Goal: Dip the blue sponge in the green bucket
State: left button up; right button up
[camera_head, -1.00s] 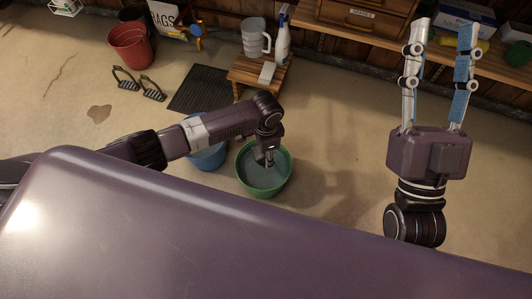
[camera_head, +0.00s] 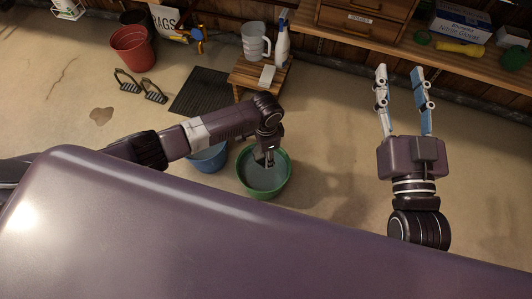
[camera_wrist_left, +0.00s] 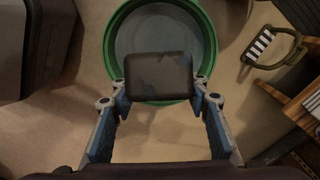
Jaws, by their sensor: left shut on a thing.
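The green bucket (camera_head: 284,184) stands on the floor in the middle of the head view, holding greyish liquid. It also shows in the left wrist view (camera_wrist_left: 110,62). My left gripper (camera_head: 265,160) points down over the bucket. In the left wrist view its fingers (camera_wrist_left: 160,97) are shut on a dark block (camera_wrist_left: 158,76), which I take for the blue sponge; it looks nearly black there. The sponge overlaps the bucket's near rim in that view; I cannot tell whether it touches the liquid. My right gripper (camera_head: 400,75) is open and empty, raised at the right.
A blue bucket (camera_head: 208,160) stands left of the green one, partly behind my left arm. A wooden stool (camera_head: 248,76) bears a jug (camera_head: 255,39) and a spray bottle (camera_head: 282,42). A black mat (camera_head: 200,90), stirrups (camera_head: 153,92) and a red bucket (camera_head: 133,49) are further left.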

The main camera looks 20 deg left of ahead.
notch_tip(320, 180, down, 9)
jog(key=d+g+h+p, duration=0.1)
jog(key=g, duration=0.3)
jog(key=shift+s+d+g, duration=0.2)
jog(key=shift+s+g, duration=0.1)
jog(key=shift+s, duration=0.15)
